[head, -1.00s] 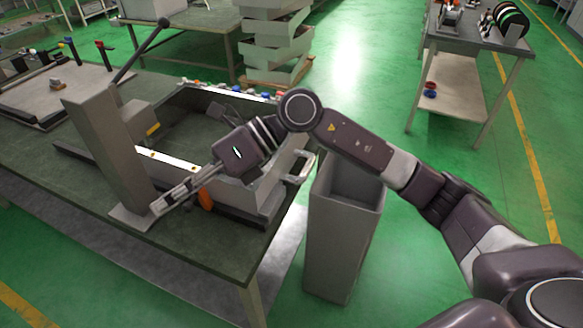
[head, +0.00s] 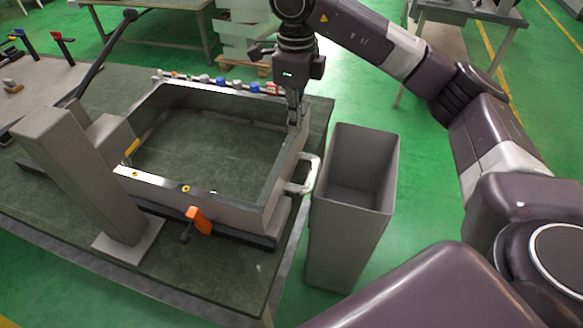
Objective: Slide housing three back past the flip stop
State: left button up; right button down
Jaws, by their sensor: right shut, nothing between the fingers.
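A grey open rectangular housing (head: 262,205) sits on the dark green bench, with a metal handle (head: 306,176) on its right side. It is the only housing I make out, and I see no number on it. An orange part (head: 200,221), likely the flip stop, hangs at the housing's front edge. My right gripper (head: 294,122) points down at the housing's far right corner. Its fingers are shut and empty, and I cannot tell if the tips touch the wall. My left gripper is not in view.
A grey post (head: 80,180) with a long black lever (head: 105,55) stands left of the housing. Several coloured knobs (head: 222,83) line the bench behind it. A tall grey bin (head: 350,215) stands on the floor to the right.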

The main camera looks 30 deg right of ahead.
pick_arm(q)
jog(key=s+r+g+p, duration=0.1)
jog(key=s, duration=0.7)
pick_arm(e)
notch_tip(320, 180, down, 13)
jog(key=shift+s+r+p, duration=0.1)
jog(key=shift+p, duration=0.9)
notch_tip(320, 180, down, 4)
jog(key=shift+d+f+p, duration=0.1)
jog(key=shift+f+p, duration=0.1)
jog(key=shift+p, duration=0.25)
jog(key=shift+f, duration=0.2)
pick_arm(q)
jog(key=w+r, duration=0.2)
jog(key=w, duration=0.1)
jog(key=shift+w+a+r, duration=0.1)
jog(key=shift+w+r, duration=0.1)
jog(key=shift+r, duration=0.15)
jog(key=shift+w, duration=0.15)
